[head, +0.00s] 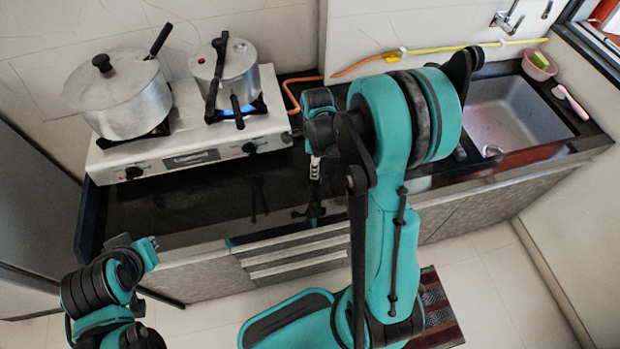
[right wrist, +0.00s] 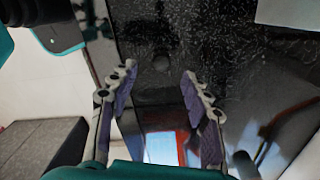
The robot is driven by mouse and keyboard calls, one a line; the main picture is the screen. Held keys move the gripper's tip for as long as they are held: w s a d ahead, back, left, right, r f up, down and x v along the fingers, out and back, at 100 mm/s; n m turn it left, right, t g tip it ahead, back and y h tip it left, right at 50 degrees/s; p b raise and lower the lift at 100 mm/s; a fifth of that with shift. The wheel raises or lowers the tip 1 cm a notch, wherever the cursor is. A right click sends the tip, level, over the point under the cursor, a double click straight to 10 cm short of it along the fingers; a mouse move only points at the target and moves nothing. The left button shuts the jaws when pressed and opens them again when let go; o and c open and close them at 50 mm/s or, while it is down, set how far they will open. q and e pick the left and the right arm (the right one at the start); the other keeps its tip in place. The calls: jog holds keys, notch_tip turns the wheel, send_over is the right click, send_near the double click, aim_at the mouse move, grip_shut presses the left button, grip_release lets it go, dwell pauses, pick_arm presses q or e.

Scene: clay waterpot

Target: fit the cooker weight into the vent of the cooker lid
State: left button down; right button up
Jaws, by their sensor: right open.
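The pressure cooker (head: 236,88) stands on the right burner of the stove, with its lid (head: 222,58) on and a dark long handle across it. The vent on the lid is too small to make out. I cannot clearly pick out the cooker weight; a small dark round spot (right wrist: 161,63) lies on the black counter between my fingertips in the right wrist view, but I cannot tell what it is. My right gripper (right wrist: 160,76) is open and empty, pointing at the counter. In the head view it (head: 315,168) is mostly hidden by my arm.
A large lidded pot (head: 118,98) stands on the left burner of the white stove (head: 190,145). The black counter (head: 180,205) in front is largely clear. A sink (head: 510,115) lies to the right, with a pink bowl (head: 538,66) behind it. A yellow-orange hose (head: 440,49) runs along the wall.

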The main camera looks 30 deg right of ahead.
jog(key=f, duration=0.2)
jog(key=f+b, duration=0.1)
jog(key=f, duration=0.1)
jog(key=f+b, duration=0.1)
jog(key=f, duration=0.1)
jog(key=shift+d+f, duration=0.35)
jog(key=shift+f, duration=0.05)
jog(key=shift+r, duration=0.1)
jog(key=shift+c, duration=0.6)
grip_shut()
